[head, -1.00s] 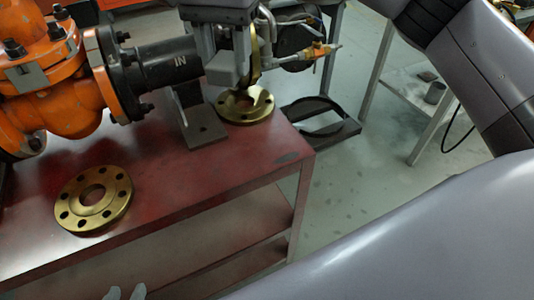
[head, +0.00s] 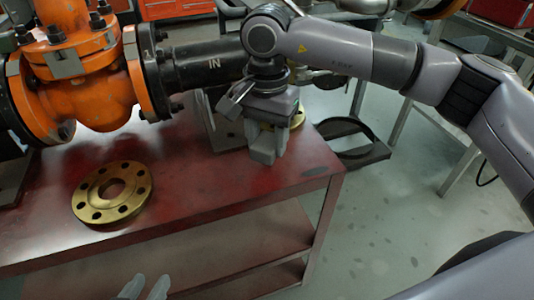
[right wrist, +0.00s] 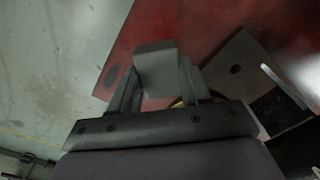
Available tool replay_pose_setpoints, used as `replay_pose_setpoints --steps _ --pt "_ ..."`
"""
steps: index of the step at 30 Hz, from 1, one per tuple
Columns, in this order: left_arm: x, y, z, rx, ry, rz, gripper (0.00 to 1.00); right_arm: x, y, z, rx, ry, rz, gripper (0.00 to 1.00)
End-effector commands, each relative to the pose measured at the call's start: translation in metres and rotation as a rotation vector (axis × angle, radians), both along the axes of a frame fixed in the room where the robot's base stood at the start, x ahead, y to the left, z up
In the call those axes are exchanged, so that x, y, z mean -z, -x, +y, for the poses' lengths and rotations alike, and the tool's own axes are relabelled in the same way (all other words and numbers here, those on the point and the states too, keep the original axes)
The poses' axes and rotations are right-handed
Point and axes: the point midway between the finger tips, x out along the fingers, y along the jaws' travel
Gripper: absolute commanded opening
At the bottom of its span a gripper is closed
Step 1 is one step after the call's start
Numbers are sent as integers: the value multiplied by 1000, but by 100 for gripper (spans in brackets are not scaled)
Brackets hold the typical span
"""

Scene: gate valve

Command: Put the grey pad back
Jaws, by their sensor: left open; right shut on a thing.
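My right gripper (head: 268,132) is above the right end of the red table (head: 190,195), pointing down. It is shut on the grey pad (head: 263,153), a small block; whether the pad touches the table I cannot tell. In the right wrist view the pad (right wrist: 155,68) sits between the two fingers (right wrist: 152,92), with red table top beyond it. My left gripper (head: 144,289) shows only its pale fingertips at the bottom edge. They are apart and empty, in front of the table.
An orange valve (head: 85,75) with a black pipe (head: 200,65) stands at the left. A brass flange (head: 112,192) lies on the table; another (head: 298,118) is mostly hidden behind my right gripper. A grey bracket (head: 228,137) stands beside that gripper. The table's front middle is clear.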

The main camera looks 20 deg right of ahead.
Motion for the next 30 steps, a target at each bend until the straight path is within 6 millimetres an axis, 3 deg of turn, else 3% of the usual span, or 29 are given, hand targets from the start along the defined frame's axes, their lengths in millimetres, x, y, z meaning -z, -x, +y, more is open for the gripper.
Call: replay_pose_setpoints --steps 7,19,20,22,30 --pt "7 0 -6 5 43 11 43 37 0 0 0 0 1 18" --pt "8 -1 -9 8 59 12 43 42 0 0 0 0 0 18" --pt "8 -1 -9 8 63 13 43 42 0 0 0 0 0 50" --pt "6 -2 -9 9 62 11 43 41 0 0 0 0 0 72" --pt "5 -3 -9 9 60 7 43 41 0 0 -1 0 0 72"
